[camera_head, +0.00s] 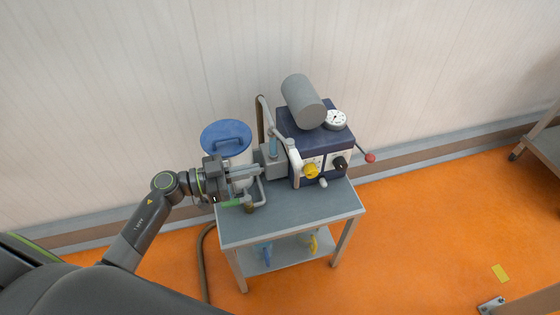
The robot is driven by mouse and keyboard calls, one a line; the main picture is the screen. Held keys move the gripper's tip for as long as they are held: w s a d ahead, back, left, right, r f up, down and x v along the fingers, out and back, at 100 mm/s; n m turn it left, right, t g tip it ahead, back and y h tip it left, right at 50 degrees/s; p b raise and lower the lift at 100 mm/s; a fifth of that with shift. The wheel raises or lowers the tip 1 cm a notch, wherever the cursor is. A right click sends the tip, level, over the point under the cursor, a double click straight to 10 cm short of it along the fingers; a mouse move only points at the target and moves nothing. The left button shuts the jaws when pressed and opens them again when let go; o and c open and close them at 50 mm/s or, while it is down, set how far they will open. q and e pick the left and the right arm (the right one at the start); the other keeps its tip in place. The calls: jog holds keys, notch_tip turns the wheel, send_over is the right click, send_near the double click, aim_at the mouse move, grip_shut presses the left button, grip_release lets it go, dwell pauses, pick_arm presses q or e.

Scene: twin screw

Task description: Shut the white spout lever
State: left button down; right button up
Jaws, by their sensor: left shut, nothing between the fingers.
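A dark blue machine (285,121) with a pale front panel stands on a small grey table. A white, lever-like bar (294,158) runs down at the left edge of its front, next to the yellow knob; I cannot tell for sure that it is the spout lever, nor how far it is turned. My left gripper (259,172) is shut and empty. It reaches in from the left at the machine's left side, a little left of the white bar and in front of the grey block and pipes there. Its fingers hide part of these fittings. My right gripper is not in view.
The table (315,212) has free room at its front. A white container with a blue lid (226,134) stands behind my left gripper. The machine carries a grey cylinder (303,102), a gauge (336,120), a yellow knob (311,171) and a red-ball lever (370,158) jutting right.

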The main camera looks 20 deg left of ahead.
aim_at(294, 155)
pick_arm(q)
jog(key=x, duration=0.8)
jog(key=shift+p, duration=0.35)
jog(key=shift+a, duration=0.1)
